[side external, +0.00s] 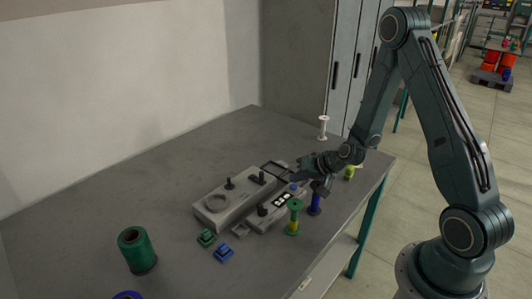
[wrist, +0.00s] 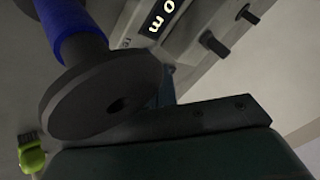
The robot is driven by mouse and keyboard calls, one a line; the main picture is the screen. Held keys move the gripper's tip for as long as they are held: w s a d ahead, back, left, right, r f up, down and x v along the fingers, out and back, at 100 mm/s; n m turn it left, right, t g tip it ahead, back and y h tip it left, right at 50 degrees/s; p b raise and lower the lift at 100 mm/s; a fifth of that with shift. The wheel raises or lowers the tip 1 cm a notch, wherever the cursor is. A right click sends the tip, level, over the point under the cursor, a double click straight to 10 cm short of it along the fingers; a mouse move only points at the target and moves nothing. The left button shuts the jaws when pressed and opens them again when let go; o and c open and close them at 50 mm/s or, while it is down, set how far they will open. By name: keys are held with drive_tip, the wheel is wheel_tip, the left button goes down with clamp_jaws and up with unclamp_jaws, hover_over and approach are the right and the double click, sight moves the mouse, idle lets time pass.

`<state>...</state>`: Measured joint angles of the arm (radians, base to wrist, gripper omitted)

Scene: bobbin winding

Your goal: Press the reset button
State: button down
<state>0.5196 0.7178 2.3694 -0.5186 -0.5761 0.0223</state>
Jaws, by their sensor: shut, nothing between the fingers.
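The grey winding machine (side external: 222,207) sits mid-table, with a counter block showing light digits (side external: 282,200). A small blue button (side external: 293,187) is at the far right end of that block. My gripper (side external: 298,178) is shut and empty, with its tips low over that end, close to the button. I cannot tell whether they touch it. In the wrist view a dark finger (wrist: 205,117) crosses the lower part. The digits (wrist: 163,14) show at the top there. A blue patch (wrist: 168,88) behind a dark flange may be the button, mostly hidden.
A blue bobbin (side external: 314,207) stands right beside my gripper; its dark flange (wrist: 100,95) fills the wrist view's left. A green-and-yellow bobbin (side external: 294,217) is nearer. A white bobbin (side external: 323,128), green spool (side external: 137,250), and green (side external: 206,238) and blue (side external: 223,253) blocks stand around.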

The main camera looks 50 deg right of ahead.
drive_tip(key=shift+r, duration=0.25)
drive_tip(key=shift+r, duration=2.4)
drive_tip(key=s+a+r+n+g, duration=0.1)
drive_tip(key=s+a+r+n, duration=0.25)
drive_tip(key=r, duration=0.35)
drive_tip(key=s+a+r+n+g, duration=0.1)
drive_tip(key=s+a+r+n, duration=0.1)
drive_tip(key=s+a+r, duration=0.4)
drive_tip(key=s+a+r+n, duration=0.1)
drive_tip(key=s+r, duration=0.3)
drive_tip(key=s, duration=0.3)
drive_tip(key=s+r+n+g+h, duration=0.1)
drive_tip(key=s+r, duration=0.3)
drive_tip(key=s, duration=0.4)
drive_tip(key=shift+s+a+r+g, duration=0.15)
drive_tip(key=shift+a+r+g, duration=0.15)
drive_tip(key=shift+a+r, duration=0.1)
